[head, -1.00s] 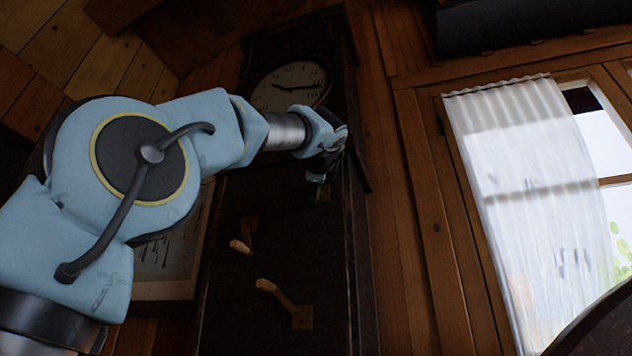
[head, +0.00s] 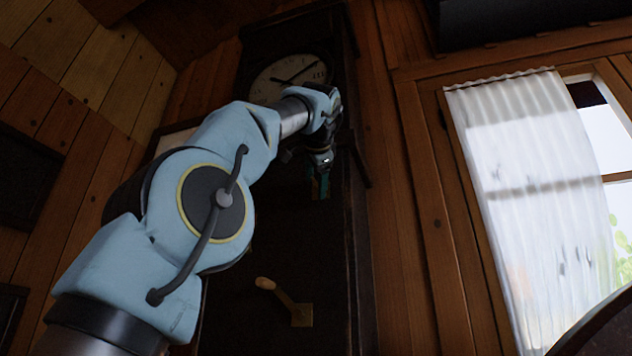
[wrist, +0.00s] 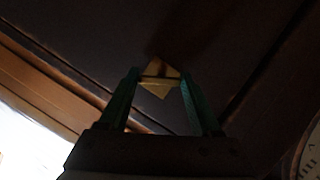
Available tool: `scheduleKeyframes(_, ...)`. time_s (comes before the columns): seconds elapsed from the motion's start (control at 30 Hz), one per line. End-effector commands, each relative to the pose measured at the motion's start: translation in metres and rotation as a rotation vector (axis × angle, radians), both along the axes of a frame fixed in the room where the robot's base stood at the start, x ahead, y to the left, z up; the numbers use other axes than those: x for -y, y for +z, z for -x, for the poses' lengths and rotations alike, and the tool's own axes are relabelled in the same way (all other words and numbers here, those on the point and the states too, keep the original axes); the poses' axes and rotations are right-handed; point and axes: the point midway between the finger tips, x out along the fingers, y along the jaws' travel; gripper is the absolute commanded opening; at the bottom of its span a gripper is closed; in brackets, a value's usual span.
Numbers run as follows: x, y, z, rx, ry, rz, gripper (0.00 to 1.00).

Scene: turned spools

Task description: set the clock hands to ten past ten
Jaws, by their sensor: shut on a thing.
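The tall dark clock case (head: 345,250) carries a pale round dial (head: 268,92) near its top. The dial looks tilted from here, and my arm covers its lower part. The long dark hand (head: 305,70) points to the upper right; a shorter hand (head: 275,79) points left and slightly up. My gripper (head: 321,185) is at the upper right handle on the case front, below the dial. In the wrist view its green fingers (wrist: 160,76) are either side of that handle's brass piece (wrist: 160,87), shut on the handle. The handle's grip is hard to make out.
Another crank with a wooden knob (head: 265,283) and brass plate (head: 302,316) is lower on the case. My arm covers the case's left side. A curtained window (head: 530,190) is at the right; plank wall (head: 435,200) lies between.

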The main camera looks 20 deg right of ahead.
Motion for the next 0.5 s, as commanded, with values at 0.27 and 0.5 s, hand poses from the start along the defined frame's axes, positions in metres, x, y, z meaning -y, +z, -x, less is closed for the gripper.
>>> scheduleKeyframes(0.27, 0.0003, -0.0019, -0.0006, -0.032, 0.001, 0.029, 0.09)
scheduleKeyframes(0.5, 0.0003, -0.0021, -0.0007, -0.033, 0.001, 0.031, 0.09)
